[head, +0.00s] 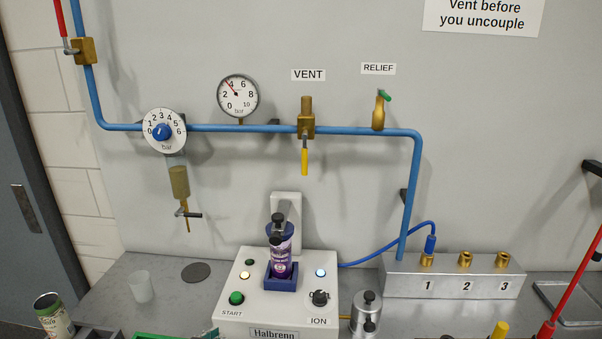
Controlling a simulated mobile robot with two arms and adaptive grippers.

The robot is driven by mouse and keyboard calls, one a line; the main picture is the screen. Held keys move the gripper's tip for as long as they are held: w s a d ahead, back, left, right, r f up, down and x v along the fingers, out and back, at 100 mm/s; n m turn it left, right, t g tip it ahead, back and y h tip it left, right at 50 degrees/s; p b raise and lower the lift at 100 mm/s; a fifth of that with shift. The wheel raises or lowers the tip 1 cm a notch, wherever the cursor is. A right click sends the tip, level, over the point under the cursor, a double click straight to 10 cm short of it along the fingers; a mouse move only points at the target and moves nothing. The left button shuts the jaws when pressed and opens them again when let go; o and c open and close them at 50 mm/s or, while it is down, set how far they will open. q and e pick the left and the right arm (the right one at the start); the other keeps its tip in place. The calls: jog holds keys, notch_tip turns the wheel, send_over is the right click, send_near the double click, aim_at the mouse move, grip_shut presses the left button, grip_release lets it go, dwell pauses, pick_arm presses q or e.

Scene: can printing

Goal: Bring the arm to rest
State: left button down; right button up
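Neither of my arms nor grippers shows clearly in the head view. A purple can (281,262) stands upright in a dark blue holder (281,281) on the white machine (262,318) labelled Halbrenn. A black fitting (278,221) is at the can's top. The machine has a green START button (236,298), a black ION knob (320,298), a lit yellowish lamp (245,275) and a lit bluish lamp (320,273).
A blue pipe (232,128) carries a dial regulator (164,131), a gauge (238,95) reading about 3 and a VENT valve (305,124). A blue hose (390,250) joins port 1 of the grey manifold (452,279). A clear cup (141,286) and can (53,315) stand left.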

pick_arm(q)
jog(key=s+f+m+g, duration=0.1)
jog(key=s+f+g, duration=0.35)
jog(key=s, duration=0.95)
jog(key=s+f+m+g, duration=0.1)
jog(key=s+f+g, duration=0.35)
jog(key=s, duration=0.95)
notch_tip(320, 180, down, 31)
jog(key=s+b, duration=0.1)
jog(key=b, duration=0.3)
jog(key=s+a+f+g+b, duration=0.2)
jog(key=s+a+f, duration=0.1)
jog(key=s+f, duration=1.3)
jog(key=shift+s+f, duration=0.2)
jog(key=shift+f, duration=0.35)
